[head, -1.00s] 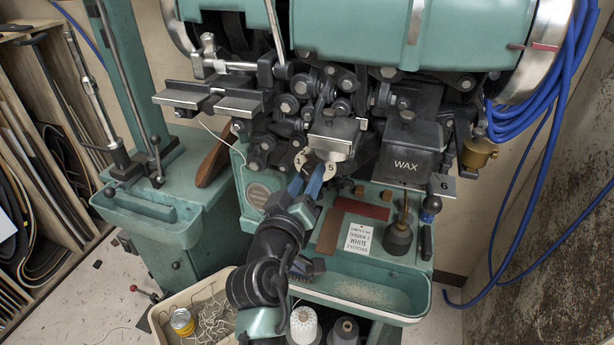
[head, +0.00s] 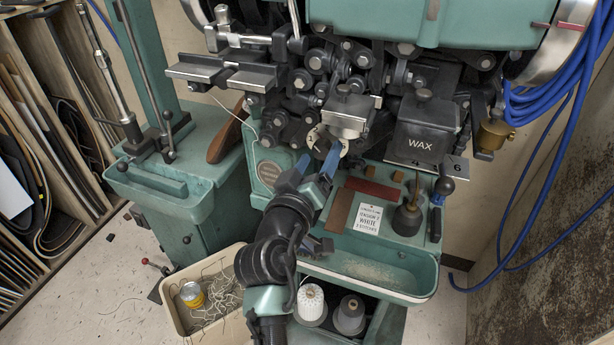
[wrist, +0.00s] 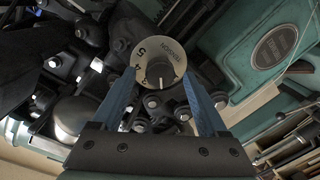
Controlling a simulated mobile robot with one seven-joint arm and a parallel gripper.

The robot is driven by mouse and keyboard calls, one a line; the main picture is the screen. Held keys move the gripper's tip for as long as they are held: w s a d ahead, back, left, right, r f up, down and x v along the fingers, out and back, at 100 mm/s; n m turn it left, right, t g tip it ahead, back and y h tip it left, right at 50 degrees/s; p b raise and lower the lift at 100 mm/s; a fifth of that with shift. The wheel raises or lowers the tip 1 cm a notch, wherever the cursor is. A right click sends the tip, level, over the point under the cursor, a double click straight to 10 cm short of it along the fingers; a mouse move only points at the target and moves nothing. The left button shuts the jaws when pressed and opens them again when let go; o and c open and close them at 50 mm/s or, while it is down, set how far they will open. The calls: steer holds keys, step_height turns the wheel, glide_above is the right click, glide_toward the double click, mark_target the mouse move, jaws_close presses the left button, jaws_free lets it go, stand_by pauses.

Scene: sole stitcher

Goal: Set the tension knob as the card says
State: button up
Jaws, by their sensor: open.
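The tension knob (wrist: 159,68) is a dark round knob with a light mark, set in a cream dial (wrist: 122,46) printed with TENSION and numbers, 5 and 4 among them. The mark points down in the wrist view, towards the low end of the visible numbers; the exact number is unclear. My gripper (wrist: 160,78) is open, its blue fingers on either side of the knob; contact cannot be told. In the head view the dial (head: 313,137) is partly hidden behind my fingers. The white card (head: 366,218) reads WHITE in large print, with a tension line above whose digit is hard to read.
The WAX box (head: 422,130) and metal plates (head: 346,112) crowd the dial. A dark oil can (head: 407,218) stands right of the card. A green tray (head: 385,268) lies below, with thread spools (head: 311,302) under it. Blue hoses (head: 545,95) hang right.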

steer(key=b+v, duration=0.1)
steer(key=v, duration=1.1)
steer(key=shift+s, duration=0.15)
steer(key=shift+r, duration=0.1)
